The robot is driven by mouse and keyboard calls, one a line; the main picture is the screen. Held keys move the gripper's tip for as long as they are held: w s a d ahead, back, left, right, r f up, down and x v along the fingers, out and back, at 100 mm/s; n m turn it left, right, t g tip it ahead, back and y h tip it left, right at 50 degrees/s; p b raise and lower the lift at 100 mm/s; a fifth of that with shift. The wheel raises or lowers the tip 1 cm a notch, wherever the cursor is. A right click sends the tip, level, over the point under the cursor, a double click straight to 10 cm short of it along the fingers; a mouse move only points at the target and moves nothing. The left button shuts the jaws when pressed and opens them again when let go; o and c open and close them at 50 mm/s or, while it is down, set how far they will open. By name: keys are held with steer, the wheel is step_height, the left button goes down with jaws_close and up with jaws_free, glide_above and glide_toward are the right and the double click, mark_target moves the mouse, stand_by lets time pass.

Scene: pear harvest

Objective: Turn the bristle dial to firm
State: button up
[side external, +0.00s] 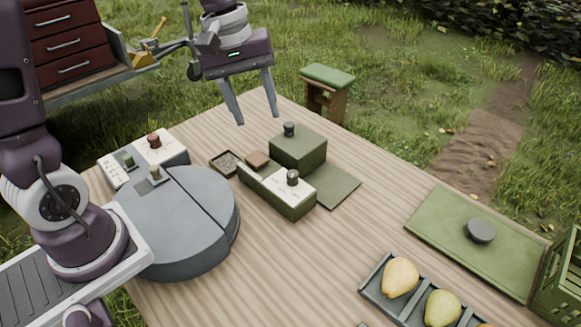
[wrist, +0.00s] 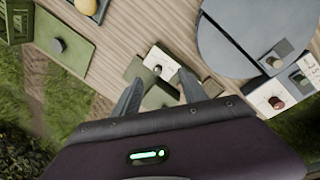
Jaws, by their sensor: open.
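Several dials are in view, and the lettering is too small to tell which is the bristle dial. A dark knob (side external: 292,177) sits on the white panel of a low green box (side external: 285,204); this panel also shows in the wrist view (wrist: 165,56). A second dark knob (side external: 289,129) stands on the taller green block (side external: 298,152) behind. A red-brown knob (side external: 154,140) and a green knob (side external: 128,161) sit on a white-topped box (side external: 173,152) at left. My gripper (side external: 258,119) is open and empty, raised above the taller block's far side; its fingers (wrist: 159,78) show in the wrist view.
A large round grey unit (side external: 185,235) stands left of the green boxes. A small tray (side external: 226,162) lies between them. At right are a green board (side external: 455,240) with a grey disc (side external: 481,230), a pear tray (side external: 372,277) and a green crate (side external: 560,280). The table's middle is clear.

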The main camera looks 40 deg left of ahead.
mark_target(292, 172)
steer(key=w+f+n+h, duration=0.1)
steer(key=w+f+n, duration=0.1)
steer(key=f, duration=0.5)
steer(key=w+f+n+g+h, duration=0.1)
steer(key=w+f+n, duration=0.2)
steer(key=f, duration=0.4)
steer(key=w+f+n, duration=0.3)
steer(key=w+f, duration=0.1)
steer(key=f, duration=0.3)
steer(key=shift+w+a+f+g+h, duration=0.3)
steer(key=shift+w+f+g+h, duration=0.05)
steer(key=shift+g+h, duration=0.05)
jaws_close()
